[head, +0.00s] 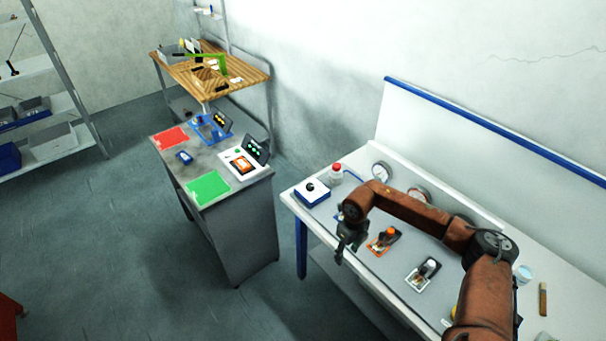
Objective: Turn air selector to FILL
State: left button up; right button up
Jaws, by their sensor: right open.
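My right gripper (346,252) hangs open and empty over the front part of the bench, fingers pointing down. A fitting with an orange handle on an orange-edged plate (384,240) lies just right of it, apart from it. A second fitting with a pale handle on a white plate (423,275) lies further right and nearer. A white and blue box with a black knob (312,193) stands at the bench's left end, behind and left of the gripper. I cannot tell which of these is the air selector; no FILL marking is readable. My left gripper is out of view.
Round gauges (380,172) line the back of the bench (345,215), partly behind my right arm. A red-capped bottle (336,174) stands near the knob box. A white cup (523,274) and a brush (543,298) lie right. A grey cabinet (235,225) stands left, across a floor gap.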

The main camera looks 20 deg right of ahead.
aim_at(309, 187)
jog(key=i, duration=1.4)
